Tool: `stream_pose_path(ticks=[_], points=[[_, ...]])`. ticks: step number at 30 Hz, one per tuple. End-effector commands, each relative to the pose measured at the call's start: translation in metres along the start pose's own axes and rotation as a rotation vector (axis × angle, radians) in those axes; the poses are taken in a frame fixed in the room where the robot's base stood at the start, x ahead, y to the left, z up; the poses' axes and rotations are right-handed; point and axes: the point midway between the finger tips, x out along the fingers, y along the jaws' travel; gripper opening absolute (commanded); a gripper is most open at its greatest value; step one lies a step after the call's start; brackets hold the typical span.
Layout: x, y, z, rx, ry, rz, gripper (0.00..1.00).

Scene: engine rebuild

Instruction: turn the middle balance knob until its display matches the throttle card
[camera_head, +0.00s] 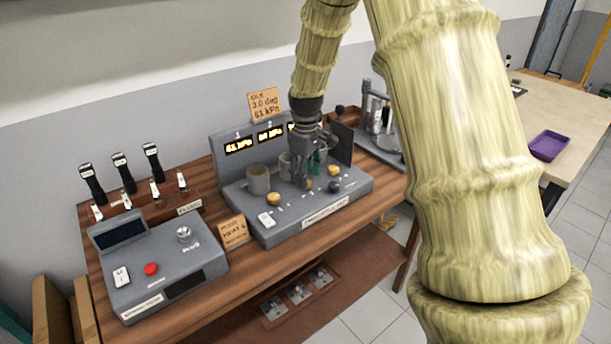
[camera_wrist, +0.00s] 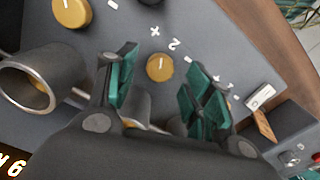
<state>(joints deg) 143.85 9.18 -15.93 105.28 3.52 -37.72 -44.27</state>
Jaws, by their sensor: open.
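The grey balance console (camera_head: 335,205) stands on the wooden bench with brass knobs along its front. The middle knob (camera_head: 309,183) is partly behind my gripper in the head view. It appears to be the brass knob (camera_wrist: 160,68) with a white pointer line between my fingertips in the wrist view. My gripper (camera_wrist: 157,85) is open, teal pads on either side of the knob, with gaps visible. The throttle card (camera_head: 264,104) reads idle, 3.0 deg, 61 kPa. The left display (camera_head: 239,146) reads 61 kPa. The middle display (camera_head: 270,133) is lit but too small to read surely.
Metal cylinders (camera_head: 258,180) stand behind the knobs; one rises beside my gripper in the wrist view (camera_wrist: 35,80). Another knob (camera_wrist: 72,12) is close by. A switch (camera_head: 266,219) is at the console's left front. A grey box with a red button (camera_head: 151,269) stands left.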

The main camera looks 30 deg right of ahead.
Motion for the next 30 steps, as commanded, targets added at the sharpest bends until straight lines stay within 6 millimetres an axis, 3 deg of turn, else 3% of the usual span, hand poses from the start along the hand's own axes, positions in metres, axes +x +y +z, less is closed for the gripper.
stream_pose_path(ticks=[6,16,24,30], points=[[0.015,0.0,0.0,0.001,0.0,0.0,0.51],[0.018,0.0,0.0,0.0,0.001,0.0,0.51],[0.018,0.0,0.0,0.0,0.001,0.0,0.05],[0.017,0.0,0.0,0.007,0.001,0.0,0.05]])
